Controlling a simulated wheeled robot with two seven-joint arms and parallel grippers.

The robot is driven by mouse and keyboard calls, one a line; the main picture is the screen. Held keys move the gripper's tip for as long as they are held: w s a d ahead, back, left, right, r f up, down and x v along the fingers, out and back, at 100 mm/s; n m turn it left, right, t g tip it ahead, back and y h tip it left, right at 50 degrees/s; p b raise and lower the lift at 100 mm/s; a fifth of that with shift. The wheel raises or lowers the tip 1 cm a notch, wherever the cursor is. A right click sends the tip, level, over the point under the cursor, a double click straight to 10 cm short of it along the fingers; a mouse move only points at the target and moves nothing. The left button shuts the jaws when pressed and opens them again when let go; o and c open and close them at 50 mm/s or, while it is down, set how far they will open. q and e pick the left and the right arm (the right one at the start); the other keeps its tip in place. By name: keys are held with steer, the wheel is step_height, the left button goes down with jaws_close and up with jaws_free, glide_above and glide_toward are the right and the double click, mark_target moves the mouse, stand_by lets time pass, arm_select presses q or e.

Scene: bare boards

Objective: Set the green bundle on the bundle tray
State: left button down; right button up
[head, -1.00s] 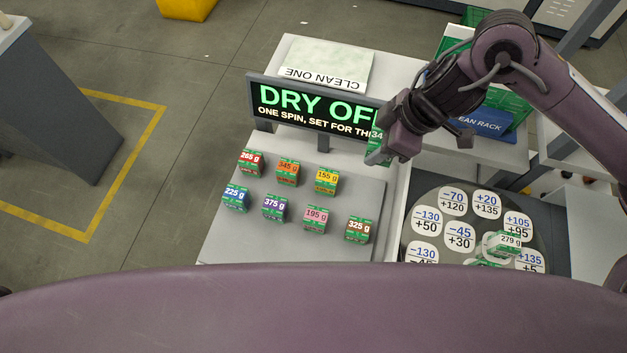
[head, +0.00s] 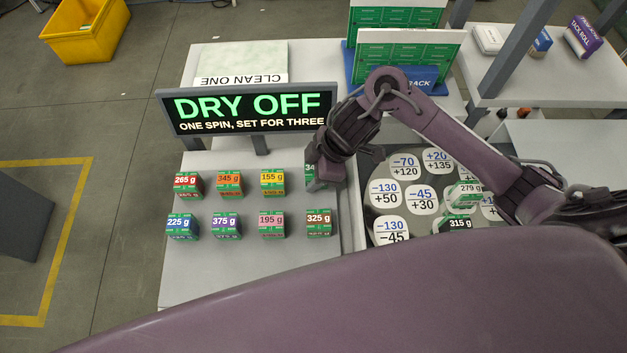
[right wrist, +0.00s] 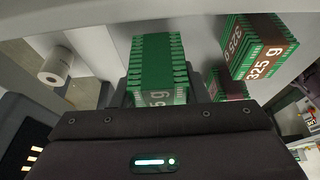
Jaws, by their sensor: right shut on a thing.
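The green bundle (head: 309,174), its label partly hidden and starting with 34, is at the right end of the back row on the grey bundle tray (head: 248,205). My right gripper (head: 321,179) is shut on it from above. In the right wrist view the green bundle (right wrist: 157,66) stands out ahead of the jaws. I cannot tell whether its underside touches the tray. The yellow-topped 155 g bundle (head: 273,182) is to its left and the brown-topped 325 g bundle (head: 318,223) is in front of it. My left gripper is not in view.
Several other bundles stand on the tray in two rows. The DRY OFF sign (head: 250,110) rises behind them. To the right is a round plate with number discs (head: 420,200), a 279 g bundle (head: 466,193) and a 315 g bundle (head: 456,224). A blue rack (head: 420,83) stands behind.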

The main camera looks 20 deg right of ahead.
steer(key=shift+f, duration=1.6)
steer(key=shift+f, duration=0.1)
steer(key=o, duration=1.1)
steer(key=shift+o, duration=0.2)
